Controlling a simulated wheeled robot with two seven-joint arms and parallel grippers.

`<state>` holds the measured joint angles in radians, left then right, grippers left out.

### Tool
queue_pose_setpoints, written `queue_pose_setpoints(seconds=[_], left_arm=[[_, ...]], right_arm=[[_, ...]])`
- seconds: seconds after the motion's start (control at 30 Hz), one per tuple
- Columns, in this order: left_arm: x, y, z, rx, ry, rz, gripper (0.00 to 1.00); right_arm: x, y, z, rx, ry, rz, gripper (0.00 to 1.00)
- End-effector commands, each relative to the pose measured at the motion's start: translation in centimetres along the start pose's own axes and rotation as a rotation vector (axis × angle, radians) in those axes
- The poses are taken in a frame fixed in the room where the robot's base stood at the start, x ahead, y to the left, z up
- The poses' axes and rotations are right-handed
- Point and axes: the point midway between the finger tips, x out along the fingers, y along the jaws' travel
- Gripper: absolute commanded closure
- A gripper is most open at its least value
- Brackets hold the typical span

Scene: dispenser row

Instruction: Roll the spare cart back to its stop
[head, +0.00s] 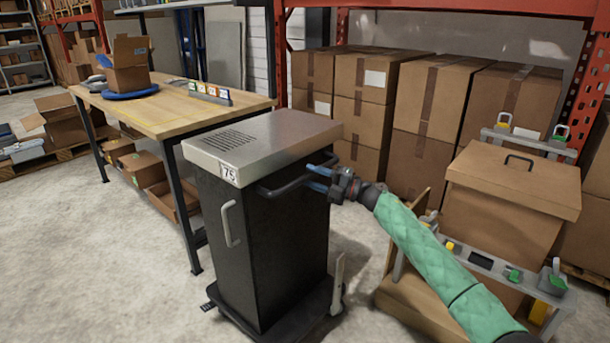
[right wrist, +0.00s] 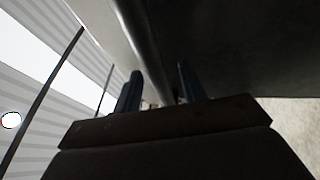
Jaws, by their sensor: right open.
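The cart (head: 270,230) is a black cabinet with a grey metal top, a "75" label and a low wheeled base. It stands upright on the floor in the middle of the head view. A dark bar handle (head: 285,188) runs along its upper side. In the right wrist view the two fingers (right wrist: 158,92) stand apart beside the cart's dark side. I cannot tell whether they touch the bar. The stop is not clearly identifiable. My left gripper is not in view.
A wooden workbench (head: 170,112) stands behind and left of the cart. Stacked cardboard boxes (head: 430,95) fill the rack at the back. A trolley with a large brown box (head: 510,195) stands at the right. Floor (head: 120,275) is clear at the front left.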

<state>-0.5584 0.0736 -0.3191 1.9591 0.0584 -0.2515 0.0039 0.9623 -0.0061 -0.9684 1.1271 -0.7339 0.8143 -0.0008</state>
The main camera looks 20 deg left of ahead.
Motion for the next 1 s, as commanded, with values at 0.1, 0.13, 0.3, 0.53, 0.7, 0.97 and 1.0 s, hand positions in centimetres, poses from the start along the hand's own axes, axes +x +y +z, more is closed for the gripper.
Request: queue_pose_setpoints(seconds=[0.1, 0.13, 0.3, 0.53, 0.7, 0.97, 1.0], left_arm=[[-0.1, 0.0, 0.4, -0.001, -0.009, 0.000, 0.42], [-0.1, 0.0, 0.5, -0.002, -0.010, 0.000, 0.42], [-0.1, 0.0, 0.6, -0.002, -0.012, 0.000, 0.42], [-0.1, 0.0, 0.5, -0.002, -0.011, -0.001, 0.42], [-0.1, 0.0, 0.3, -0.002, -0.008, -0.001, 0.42], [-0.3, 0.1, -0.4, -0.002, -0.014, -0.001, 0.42], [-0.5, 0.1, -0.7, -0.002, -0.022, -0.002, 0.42]], right_arm=[[-1.9, 0.0, 0.0, 0.000, 0.000, -0.001, 0.59], [-2.3, 0.0, 0.0, -0.001, 0.001, -0.001, 0.59], [-3.8, 0.0, 0.0, -0.001, 0.001, 0.000, 0.59], [-4.2, 0.1, 0.0, -0.001, 0.001, 0.000, 0.59], [-4.2, 0.0, 0.0, -0.001, 0.001, 0.000, 0.59], [-4.0, 0.1, -0.3, 0.017, -0.027, 0.025, 0.59], [-4.0, 0.2, -0.4, 0.029, -0.046, 0.042, 0.59]])
